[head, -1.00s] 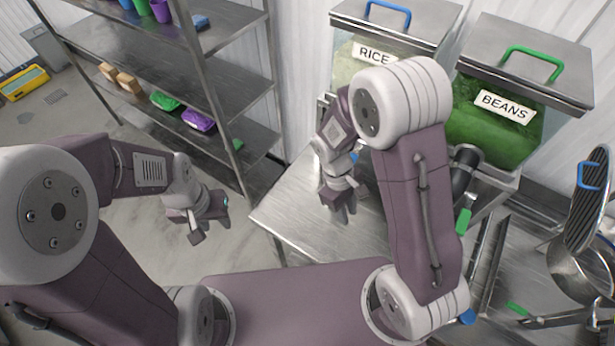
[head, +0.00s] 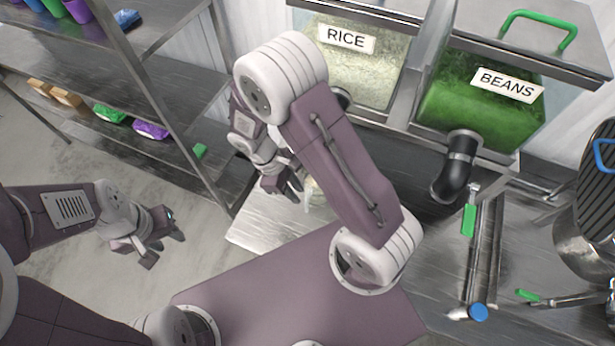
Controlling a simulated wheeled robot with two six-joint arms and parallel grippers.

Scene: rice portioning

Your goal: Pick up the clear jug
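A clear, pale object that looks like the jug (head: 312,192) stands on the metal table, mostly hidden behind my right forearm. Only a narrow part of it shows, and its handle cannot be made out. My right gripper (head: 284,188) points down just left of this visible part. The frame does not show whether it touches the jug, and the gap between its fingers is unclear. My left gripper (head: 165,242) is open and empty over the floor, left of the table.
A rice bin (head: 365,75) and a beans bin (head: 480,105) stand behind the table. A dark spout (head: 456,165) hangs below the beans bin. Metal shelving (head: 150,95) stands at left. Green-handled and blue-ended tools lie at right.

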